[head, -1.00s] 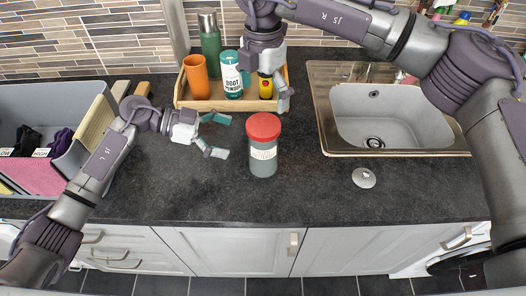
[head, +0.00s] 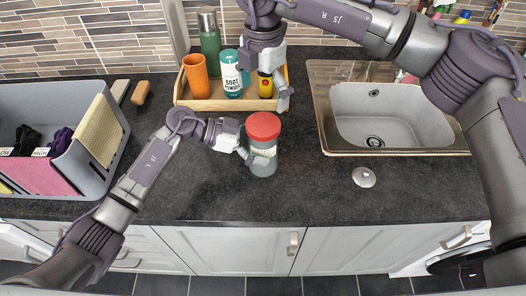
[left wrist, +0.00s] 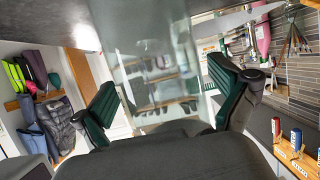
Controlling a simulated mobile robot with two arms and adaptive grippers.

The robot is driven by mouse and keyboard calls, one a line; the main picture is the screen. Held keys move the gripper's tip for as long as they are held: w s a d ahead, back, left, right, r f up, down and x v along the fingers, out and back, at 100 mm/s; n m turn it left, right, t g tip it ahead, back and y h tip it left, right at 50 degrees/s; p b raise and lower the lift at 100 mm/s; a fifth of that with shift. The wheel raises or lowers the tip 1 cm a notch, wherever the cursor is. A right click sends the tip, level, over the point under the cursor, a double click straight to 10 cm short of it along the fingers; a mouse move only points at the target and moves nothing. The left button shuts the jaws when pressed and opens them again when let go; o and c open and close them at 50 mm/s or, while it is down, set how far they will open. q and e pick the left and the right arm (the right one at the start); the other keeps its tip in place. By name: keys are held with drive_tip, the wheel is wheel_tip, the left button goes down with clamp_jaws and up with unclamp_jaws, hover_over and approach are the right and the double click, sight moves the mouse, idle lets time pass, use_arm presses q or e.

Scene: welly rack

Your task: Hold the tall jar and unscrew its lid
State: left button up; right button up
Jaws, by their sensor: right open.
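The tall jar (head: 263,163) stands upright on the dark worktop in the middle of the head view, with its red lid (head: 263,126) on top. My left gripper (head: 254,157) is at the left side of the jar, below the lid. In the left wrist view the clear jar (left wrist: 155,70) shows between the two spread green-padded fingers (left wrist: 165,88). I cannot tell whether both pads touch it. My right gripper (head: 281,92) is open and empty, pointing down in front of the wooden tray, behind the jar and well apart from it.
The wooden tray (head: 215,104) at the back holds an orange cup (head: 195,75), a green flask (head: 210,42), a boot powder tin (head: 231,78) and a yellow bottle (head: 265,86). The sink (head: 385,112) is at right, a round metal disc (head: 364,177) before it. A grey bin (head: 110,160) stands left.

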sight(264, 123)
use_arm(q)
clamp_jaws()
use_arm(e)
drive_tip(key=m, duration=0.8)
drive_tip(key=shift+f+m, duration=0.1)
drive_tip(key=shift+m, duration=0.3)
drive_tip(key=shift+f, duration=3.9)
